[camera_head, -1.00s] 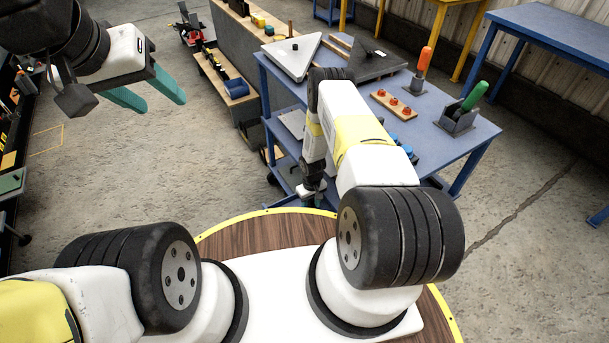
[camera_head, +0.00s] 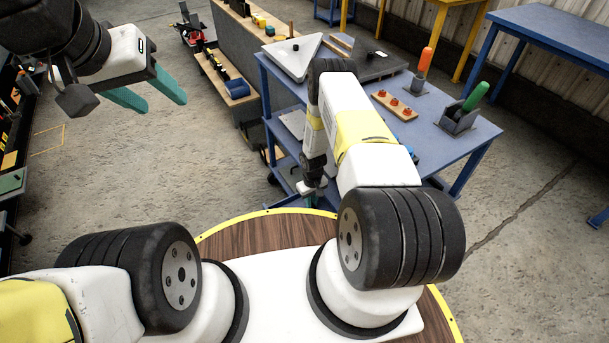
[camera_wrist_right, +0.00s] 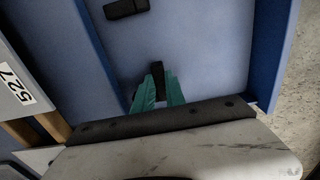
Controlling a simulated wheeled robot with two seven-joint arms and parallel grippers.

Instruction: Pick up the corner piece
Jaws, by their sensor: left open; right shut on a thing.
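A small dark piece (camera_wrist_right: 158,70), which I take to be the corner piece, stands between the teal fingers of my right gripper (camera_wrist_right: 158,90) in the right wrist view. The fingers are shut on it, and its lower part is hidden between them. Behind it is a blue shelf surface (camera_wrist_right: 205,50); I cannot tell whether the piece touches it. In the head view my right arm reaches down at the near side of the blue table, and its fingers are hardly visible. My left gripper (camera_head: 166,105) is open and empty, above the floor at the upper left.
On the blue table (camera_head: 445,155) are a white triangular plate (camera_head: 291,55), a wooden strip with red knobs (camera_head: 396,105), and holders with an orange and a green handle (camera_head: 475,95). In the wrist view a dark block (camera_wrist_right: 126,8) lies on the shelf; a box labelled 527 (camera_wrist_right: 12,85) is at left.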

